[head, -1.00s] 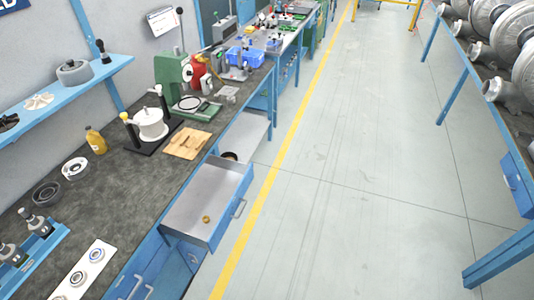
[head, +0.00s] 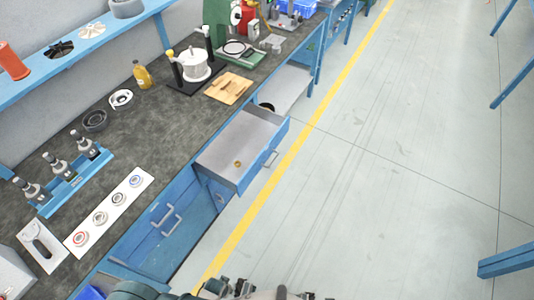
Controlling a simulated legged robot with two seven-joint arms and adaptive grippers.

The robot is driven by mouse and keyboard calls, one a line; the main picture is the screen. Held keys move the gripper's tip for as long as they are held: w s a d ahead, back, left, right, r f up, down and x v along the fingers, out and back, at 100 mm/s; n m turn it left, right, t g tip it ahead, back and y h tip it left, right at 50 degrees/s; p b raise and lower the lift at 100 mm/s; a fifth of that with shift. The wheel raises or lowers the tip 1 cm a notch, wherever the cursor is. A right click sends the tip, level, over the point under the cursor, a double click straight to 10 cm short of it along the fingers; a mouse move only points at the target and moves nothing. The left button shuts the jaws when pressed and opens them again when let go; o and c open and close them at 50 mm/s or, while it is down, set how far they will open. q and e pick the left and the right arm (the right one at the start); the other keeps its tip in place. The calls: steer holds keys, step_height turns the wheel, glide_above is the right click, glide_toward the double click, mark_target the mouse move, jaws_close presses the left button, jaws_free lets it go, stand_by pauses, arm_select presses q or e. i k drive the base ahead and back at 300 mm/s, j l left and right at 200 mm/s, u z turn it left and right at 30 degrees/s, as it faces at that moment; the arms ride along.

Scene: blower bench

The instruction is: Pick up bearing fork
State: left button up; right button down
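I cannot pick out the bearing fork for certain in the head view. A dark-handled flat tool (head: 41,238) lies on a white plate at the lower left of the bench. A wooden board (head: 229,88) with a small piece on it, too small to make out, lies near the bench's front edge. Parts of my own body show along the bottom edge, cut off by the frame. No gripper fingers can be made out there, and I see nothing held.
The open drawer (head: 220,157) juts out over the floor with a small brass ring (head: 238,163) in it. A white strip (head: 112,210) with several bearings and a blue tool rack (head: 70,183) lie on the bench (head: 150,130).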

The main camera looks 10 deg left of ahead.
mark_target(39, 246)
steer(key=u, duration=2.75)
